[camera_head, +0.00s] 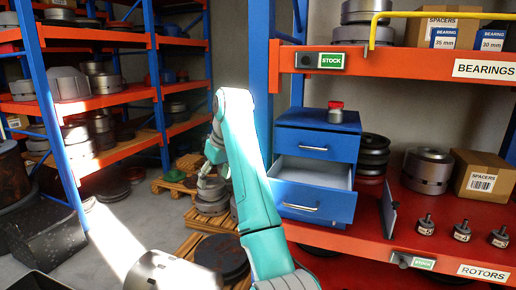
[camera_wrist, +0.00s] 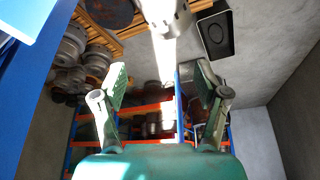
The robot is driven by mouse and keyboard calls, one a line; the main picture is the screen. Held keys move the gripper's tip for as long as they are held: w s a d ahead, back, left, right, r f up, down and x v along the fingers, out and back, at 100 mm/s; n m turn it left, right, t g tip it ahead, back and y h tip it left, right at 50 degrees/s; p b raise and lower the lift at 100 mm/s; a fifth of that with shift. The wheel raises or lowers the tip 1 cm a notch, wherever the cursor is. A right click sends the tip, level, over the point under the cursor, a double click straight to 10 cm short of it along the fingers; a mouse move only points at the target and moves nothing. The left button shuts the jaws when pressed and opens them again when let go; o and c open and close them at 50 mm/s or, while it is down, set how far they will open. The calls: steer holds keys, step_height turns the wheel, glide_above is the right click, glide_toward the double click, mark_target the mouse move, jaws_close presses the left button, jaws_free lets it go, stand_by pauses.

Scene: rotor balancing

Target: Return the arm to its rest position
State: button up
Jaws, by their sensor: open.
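My arm (camera_head: 252,180) is teal and stands raised and bent in the head view, in front of the shelves. Its forearm folds down behind the upper link. My gripper (camera_wrist: 160,85) shows in the wrist view with its two fingers wide apart and nothing between them. In the head view the wrist end is small and partly hidden behind the arm, so the fingers are hard to make out there.
A blue drawer cabinet (camera_head: 316,142) with its lower drawer open stands to the right of the arm, a red-topped item (camera_head: 335,112) on it. Orange shelves (camera_head: 425,238) hold rotors, a spacers box (camera_head: 482,176) and small parts. Pallets (camera_head: 190,243) with discs lie behind the arm.

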steer(key=s+d+f+m+t, duration=0.1)
steer(key=d+f, duration=0.2)
steer(key=f, duration=0.7)
steer(key=d+f+m+t, duration=0.1)
steer(key=d+f, duration=0.1)
steer(key=f, duration=0.9)
steer(key=s+d+f+m+t, duration=0.1)
steer(key=d+f, duration=0.2)
steer(key=f, duration=0.7)
steer(key=s+d+f+m+t, duration=0.1)
steer(key=s+d+f, duration=0.4)
steer(key=s+f, duration=0.35)
steer(key=s+d+f+m+t, duration=0.1)
steer(key=s+d+f+t, duration=0.1)
steer(key=s+d+f, duration=0.6)
steer(key=s+d+f+m+t+h, duration=0.1)
steer(key=s+d, duration=0.2)
steer(key=s, duration=0.9)
steer(key=s+d+f+m+t+h, duration=0.1)
steer(key=s+d+f+m+t, duration=0.15)
steer(key=s, duration=0.95)
steer(key=s+d+r+t, duration=0.1)
steer(key=s+d+r, duration=0.1)
steer(key=s+r, duration=0.7)
steer(key=s+d+r+t+h, duration=0.1)
steer(key=s+d+r, duration=0.1)
steer(key=s+r, duration=0.8)
steer(key=shift+s+d+r+m, duration=0.2)
steer(key=shift+s+m, duration=0.25)
steer(key=shift+s, duration=0.35)
